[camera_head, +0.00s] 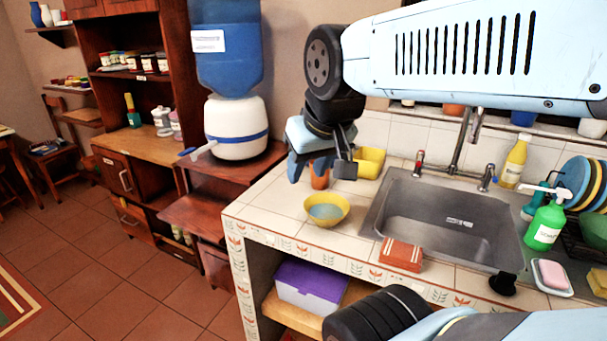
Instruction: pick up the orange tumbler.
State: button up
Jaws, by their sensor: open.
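The orange tumbler (319,177) stands on the tiled counter behind the yellow bowl. My gripper (320,172) hangs from my arm in front of or around the tumbler, with its fingers spread and pointing down. The gripper hides the tumbler's upper part. I cannot tell from this view whether the fingers are on both sides of the tumbler or touch it.
A yellow bowl (325,210) stands in front of the tumbler, and a yellow container (368,162) stands close behind to the right. The steel sink (450,215) lies right. The counter's left part is clear.

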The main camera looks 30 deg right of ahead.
jog(key=o, duration=0.3)
jog(key=shift+w+d+f, duration=0.15)
jog(key=shift+w+d, duration=0.05)
jog(key=shift+d, duration=0.1)
jog(key=o, duration=0.7)
jog(key=w+d+f+n+g+h, duration=0.1)
jog(key=w+d+f, duration=0.1)
jog(key=w+d+f+n+g+h, duration=0.1)
jog(key=w+d, duration=0.1)
jog(key=d, duration=0.1)
jog(key=w+d+f+n+g+h, duration=0.1)
jog(key=w+d+f+n+g, duration=0.1)
jog(key=shift+w+d+f+h, duration=0.2)
jog(key=shift+d+f+h, duration=0.1)
jog(key=shift+d+f, duration=0.05)
jog(key=shift+o, duration=0.2)
jog(key=n+t+h, duration=0.4)
jog(key=n+h, duration=1)
jog(key=n, duration=0.5)
send_over(314, 178)
jog(key=v, duration=0.4)
notch_tip(314, 178, down, 11)
jog(key=f, duration=0.6)
jog(key=shift+w+d+f, duration=0.1)
jog(key=shift+d+f, duration=0.1)
jog(key=shift+f, duration=0.15)
jog(key=shift+d+f, duration=0.15)
jog(key=shift+f, duration=0.05)
jog(key=shift+x, duration=3.55)
